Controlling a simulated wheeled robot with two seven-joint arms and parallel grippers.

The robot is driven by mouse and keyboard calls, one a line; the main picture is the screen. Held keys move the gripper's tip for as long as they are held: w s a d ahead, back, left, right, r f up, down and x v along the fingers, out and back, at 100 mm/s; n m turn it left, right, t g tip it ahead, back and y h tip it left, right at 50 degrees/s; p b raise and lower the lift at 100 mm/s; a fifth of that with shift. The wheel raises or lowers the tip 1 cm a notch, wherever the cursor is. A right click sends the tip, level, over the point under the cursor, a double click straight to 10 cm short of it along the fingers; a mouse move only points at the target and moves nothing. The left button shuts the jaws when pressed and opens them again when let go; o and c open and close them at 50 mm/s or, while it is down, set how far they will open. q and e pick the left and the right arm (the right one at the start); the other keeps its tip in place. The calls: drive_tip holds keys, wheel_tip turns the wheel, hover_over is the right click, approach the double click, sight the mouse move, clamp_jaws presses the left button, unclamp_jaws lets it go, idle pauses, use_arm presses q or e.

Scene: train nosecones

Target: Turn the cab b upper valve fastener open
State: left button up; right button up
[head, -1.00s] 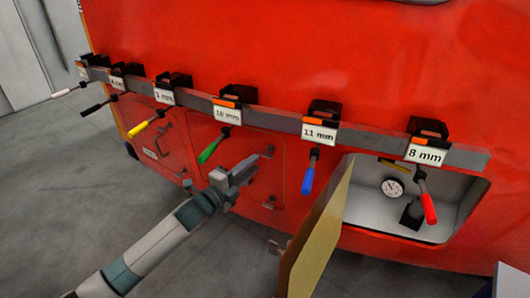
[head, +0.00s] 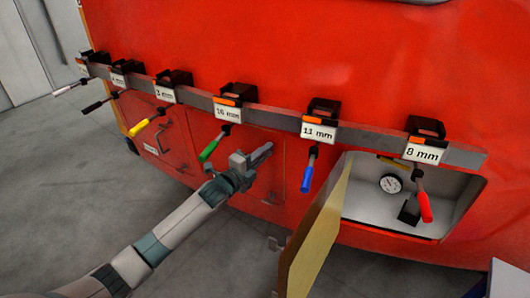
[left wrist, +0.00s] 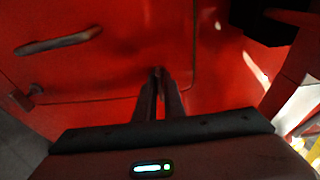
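The red cab side fills most of the head view. The upper valve fastener is on the hatch panel below the tool rail and is mostly hidden behind my left gripper (head: 264,152) there. In the left wrist view, a small dark piece (left wrist: 158,71), probably this fastener, shows at the tips of my left gripper's fingers (left wrist: 159,82). The fingers are close together with a thin red gap between them. Whether they grip the piece or only stand around it cannot be told. A lower fastener (head: 270,198) shows below. My right gripper is out of view.
A grey rail (head: 270,119) with labelled holders crosses the cab. A green-handled tool (head: 211,146) and a blue-handled tool (head: 308,172) hang near my left gripper. An opened hatch door (head: 317,240) juts out at the right beside a recess with a gauge (head: 391,184).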

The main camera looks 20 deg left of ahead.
use_arm(q)
drive_tip(key=shift+n, duration=0.4)
clamp_jaws()
drive_tip(key=shift+f, duration=0.1)
drive_tip(key=n+b, duration=0.1)
drive_tip(key=n, duration=0.2)
drive_tip(key=shift+n+t, duration=0.3)
drive_tip(key=shift+t, duration=0.1)
drive_tip(key=n+t+b, duration=0.1)
drive_tip(key=n, duration=0.4)
drive_tip(key=shift+n+y, duration=0.4)
drive_tip(key=n+y, duration=0.1)
drive_tip(key=n, duration=0.4)
drive_tip(key=shift+t, duration=0.3)
drive_tip(key=shift+n+t+y, duration=0.3)
drive_tip(key=shift+n+y, duration=0.3)
drive_tip(key=shift+n, duration=1.9)
